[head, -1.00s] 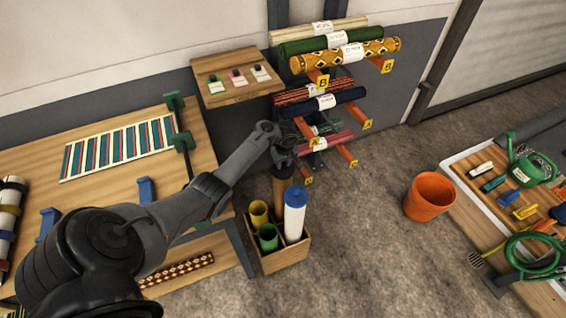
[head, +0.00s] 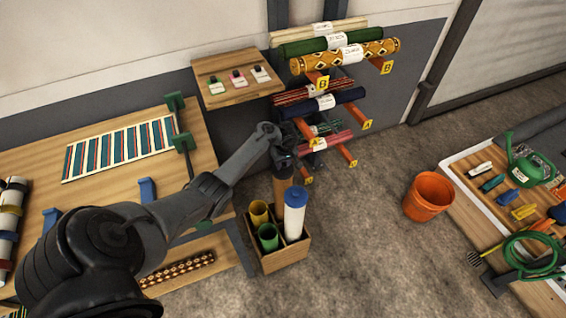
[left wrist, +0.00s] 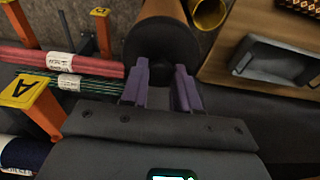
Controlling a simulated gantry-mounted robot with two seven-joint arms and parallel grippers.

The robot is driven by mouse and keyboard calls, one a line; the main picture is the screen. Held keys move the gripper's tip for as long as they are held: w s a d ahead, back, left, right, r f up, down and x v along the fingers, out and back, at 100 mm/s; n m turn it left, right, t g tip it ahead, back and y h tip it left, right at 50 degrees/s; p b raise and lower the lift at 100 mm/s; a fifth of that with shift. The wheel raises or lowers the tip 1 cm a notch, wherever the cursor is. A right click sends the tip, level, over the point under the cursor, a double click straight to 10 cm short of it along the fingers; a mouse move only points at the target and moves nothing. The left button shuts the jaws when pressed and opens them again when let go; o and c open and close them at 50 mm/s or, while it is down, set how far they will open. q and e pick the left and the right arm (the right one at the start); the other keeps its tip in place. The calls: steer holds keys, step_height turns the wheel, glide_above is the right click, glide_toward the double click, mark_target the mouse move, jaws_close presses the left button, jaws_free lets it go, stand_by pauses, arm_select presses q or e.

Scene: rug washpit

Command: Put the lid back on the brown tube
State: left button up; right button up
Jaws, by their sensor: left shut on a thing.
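The brown tube (head: 283,190) stands upright in the back of a wooden crate (head: 282,261); its side also shows in the left wrist view (left wrist: 165,9). My left gripper (head: 285,162) is over the top of the brown tube. In the left wrist view its purple fingers (left wrist: 161,88) are shut on the dark round lid (left wrist: 146,42). The lid lines up with the tube's end there and covers its mouth. I cannot tell whether it is seated or held just above. My right gripper is not in view.
The crate also holds a yellow tube (head: 258,213), a green tube (head: 267,237) and a white tube with a blue cap (head: 294,220). A rack of rolled rugs (head: 338,48) stands behind. A wooden table (head: 100,190) is at left. An orange bucket (head: 428,196) stands right on open floor.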

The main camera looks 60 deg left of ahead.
arm_select(q)
steer(key=shift+p, duration=0.35)
stand_by(0.7)
stand_by(0.8)
steer(key=shift+f+p, duration=0.1)
steer(key=shift+p, duration=0.25)
stand_by(0.4)
steer(key=shift+p, duration=0.35)
stand_by(0.3)
stand_by(0.4)
steer(key=o, duration=1.6)
